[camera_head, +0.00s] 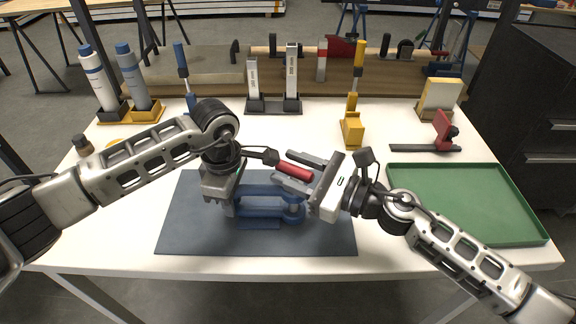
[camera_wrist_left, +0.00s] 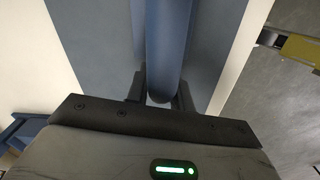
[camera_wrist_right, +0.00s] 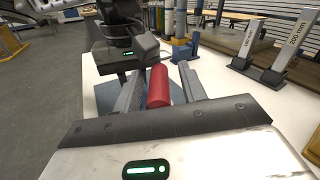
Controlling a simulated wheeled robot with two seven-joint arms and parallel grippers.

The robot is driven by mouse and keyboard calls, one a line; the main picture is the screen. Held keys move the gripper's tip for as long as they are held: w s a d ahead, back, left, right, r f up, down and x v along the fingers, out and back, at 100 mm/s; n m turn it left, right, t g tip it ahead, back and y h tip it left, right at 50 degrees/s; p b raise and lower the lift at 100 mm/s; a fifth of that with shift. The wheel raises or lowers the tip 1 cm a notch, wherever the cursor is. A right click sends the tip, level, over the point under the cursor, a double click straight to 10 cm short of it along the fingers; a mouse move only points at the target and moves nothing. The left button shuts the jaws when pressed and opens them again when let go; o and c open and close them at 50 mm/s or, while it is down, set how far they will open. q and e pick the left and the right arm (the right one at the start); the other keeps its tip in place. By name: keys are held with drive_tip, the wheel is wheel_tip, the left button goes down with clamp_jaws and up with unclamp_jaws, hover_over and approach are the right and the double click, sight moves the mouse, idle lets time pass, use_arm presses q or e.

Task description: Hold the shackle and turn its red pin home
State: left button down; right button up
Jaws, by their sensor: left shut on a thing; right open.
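The blue shackle (camera_head: 262,191) lies over the dark mat (camera_head: 180,222), its two arms running left to right with an eye at the right end. My left gripper (camera_head: 231,203) is shut on the shackle's left end; the left wrist view shows the blue bar (camera_wrist_left: 167,45) between its fingers. The red pin (camera_head: 295,172) lies just behind the shackle in the head view. My right gripper (camera_head: 288,165) is open, its fingers on either side of the pin; the right wrist view shows the red pin (camera_wrist_right: 158,86) between them. I cannot tell what supports the pin.
A green tray (camera_head: 470,244) is at the right. A red clamp (camera_head: 444,131), a yellow-handled tool (camera_head: 353,127) and grey upright pieces (camera_head: 292,72) stand along the back. Bottles (camera_head: 95,70) stand at back left. The table's front left is clear.

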drive_tip(key=shift+w+a, duration=0.3)
drive_tip(key=shift+a, duration=0.2)
clamp_jaws()
